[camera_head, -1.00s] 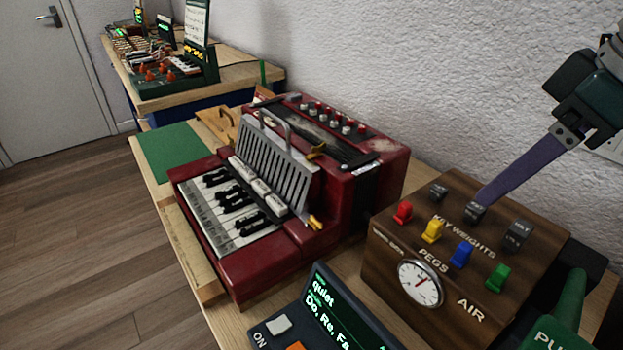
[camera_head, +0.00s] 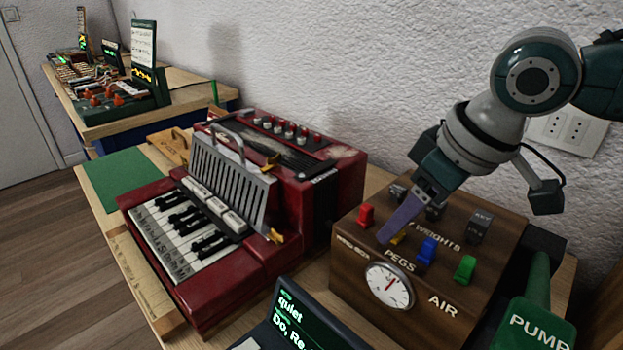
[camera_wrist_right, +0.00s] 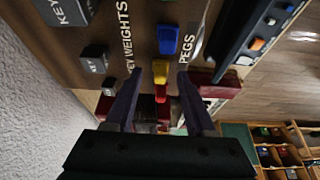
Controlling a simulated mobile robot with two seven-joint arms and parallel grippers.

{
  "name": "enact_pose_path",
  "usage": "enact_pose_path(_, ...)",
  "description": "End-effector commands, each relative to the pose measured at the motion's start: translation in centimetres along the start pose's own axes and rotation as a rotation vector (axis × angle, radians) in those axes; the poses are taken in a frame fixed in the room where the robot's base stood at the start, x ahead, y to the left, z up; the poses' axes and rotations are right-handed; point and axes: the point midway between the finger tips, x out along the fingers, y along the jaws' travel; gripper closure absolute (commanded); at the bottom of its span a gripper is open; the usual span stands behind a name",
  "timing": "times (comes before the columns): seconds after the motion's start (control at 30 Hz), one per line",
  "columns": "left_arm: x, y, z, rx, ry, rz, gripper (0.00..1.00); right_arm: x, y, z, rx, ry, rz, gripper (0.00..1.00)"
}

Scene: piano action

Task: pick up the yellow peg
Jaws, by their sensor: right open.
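The yellow peg (camera_head: 398,237) stands in the peg row on top of the brown wooden box (camera_head: 350,262), mostly hidden behind my right gripper in the head view. My right gripper (camera_head: 386,238), with purple fingers, points down at it. In the right wrist view the yellow peg (camera_wrist_right: 160,69) shows between the tips of the two spread fingers (camera_wrist_right: 160,78). The jaws are open and hold nothing. I cannot tell how far above the box the tips are. My left gripper is out of view.
The red peg (camera_head: 365,215) and blue peg (camera_head: 427,250) flank the yellow one; the green peg (camera_head: 465,269) is further right. Dark key weights (camera_head: 480,225) stand behind. A red accordion (camera_head: 335,215) is left, a green pump handle (camera_head: 535,310) right.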

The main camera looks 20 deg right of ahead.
Motion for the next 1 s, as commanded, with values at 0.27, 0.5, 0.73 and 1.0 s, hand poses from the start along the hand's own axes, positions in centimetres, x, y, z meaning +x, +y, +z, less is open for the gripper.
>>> enact_pose_path(0.27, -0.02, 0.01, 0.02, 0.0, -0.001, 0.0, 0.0, -0.06, 0.0, -0.02, 0.0, 0.0, 0.0, 0.6)
enact_pose_path(0.5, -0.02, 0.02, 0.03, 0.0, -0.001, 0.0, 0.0, -0.07, 0.0, -0.02, 0.0, 0.0, 0.0, 0.87)
enact_pose_path(0.73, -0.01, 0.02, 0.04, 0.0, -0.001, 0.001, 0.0, -0.07, -0.01, -0.02, 0.0, 0.0, 0.0, 1.0)
enact_pose_path(1.0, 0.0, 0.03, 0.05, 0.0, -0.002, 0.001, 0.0, -0.08, -0.01, -0.02, 0.0, 0.0, 0.0, 1.0)
